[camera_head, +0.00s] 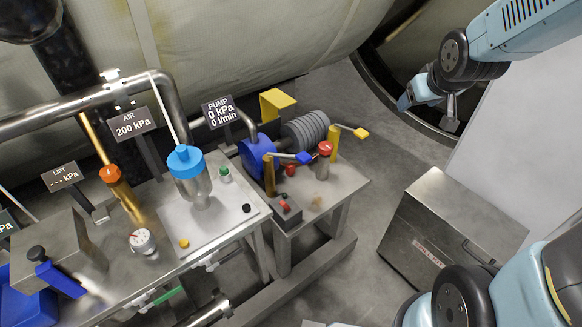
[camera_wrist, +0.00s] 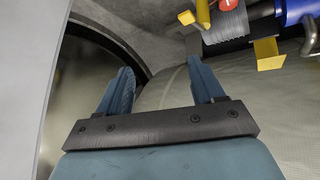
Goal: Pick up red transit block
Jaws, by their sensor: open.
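Several small red parts show on the pump bench in the head view: a red-topped knob (camera_head: 325,148), a small red piece (camera_head: 291,170) beside the blue pump, and a red part (camera_head: 285,206) on a small dark box. I cannot tell which is the red transit block. My gripper (camera_head: 428,110) is raised at the upper right, open and empty, well apart from them. Its two blue fingers (camera_wrist: 160,72) are spread in the wrist view with nothing between them. A red round part (camera_wrist: 228,4) is cut by the top edge there.
The blue pump (camera_head: 257,157), yellow posts and levers (camera_head: 334,143) crowd the bench. A blue-capped vessel (camera_head: 188,172) and pipes stand left. A metal box (camera_head: 437,235) sits on the floor at right. A pale panel (camera_head: 530,130) stands near my arm. Floor between bench and box is clear.

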